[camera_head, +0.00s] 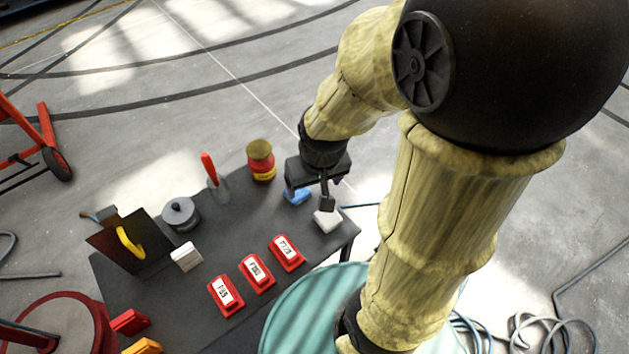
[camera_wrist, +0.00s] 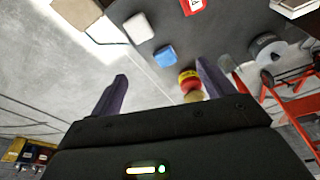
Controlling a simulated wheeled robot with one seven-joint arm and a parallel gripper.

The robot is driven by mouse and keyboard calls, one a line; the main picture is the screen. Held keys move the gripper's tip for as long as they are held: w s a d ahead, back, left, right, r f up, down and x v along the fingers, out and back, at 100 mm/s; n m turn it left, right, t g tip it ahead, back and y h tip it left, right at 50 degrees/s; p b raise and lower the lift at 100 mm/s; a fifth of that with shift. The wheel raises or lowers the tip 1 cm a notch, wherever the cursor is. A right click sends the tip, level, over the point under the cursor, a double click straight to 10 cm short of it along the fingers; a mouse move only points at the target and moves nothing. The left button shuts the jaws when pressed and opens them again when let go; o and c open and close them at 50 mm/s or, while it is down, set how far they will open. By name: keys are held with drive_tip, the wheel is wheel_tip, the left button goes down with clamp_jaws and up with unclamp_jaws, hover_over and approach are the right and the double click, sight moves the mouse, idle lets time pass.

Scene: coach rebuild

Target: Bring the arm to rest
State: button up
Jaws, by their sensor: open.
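My gripper (camera_head: 326,199) hangs at the right end of a dark table (camera_head: 203,255), above a blue block and a white block. In the wrist view my gripper (camera_wrist: 160,92) has its two purple-grey fingers wide apart with nothing between them. The blue block (camera_wrist: 165,56) and the white block (camera_wrist: 138,28) lie on the table beyond the fingertips. My arm, in a tan cover, reaches across the right of the head view and hides part of the floor.
Cables (camera_head: 545,325) lie on the floor at right.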

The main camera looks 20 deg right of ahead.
drive_tip(key=shift+r, duration=0.2)
idle(0.3)
drive_tip(key=shift+o, duration=0.5)
drive_tip(key=shift+w, duration=0.1)
drive_tip(key=w+f+n+g+b, duration=0.2)
drive_tip(key=w+f, duration=0.3)
drive_tip(key=w, duration=0.9)
drive_tip(key=shift+w+n+g+b, duration=0.25)
drive_tip(key=shift+n+g+b, duration=0.05)
drive_tip(key=shift+n+b, duration=0.45)
drive_tip(key=shift+f, duration=0.1)
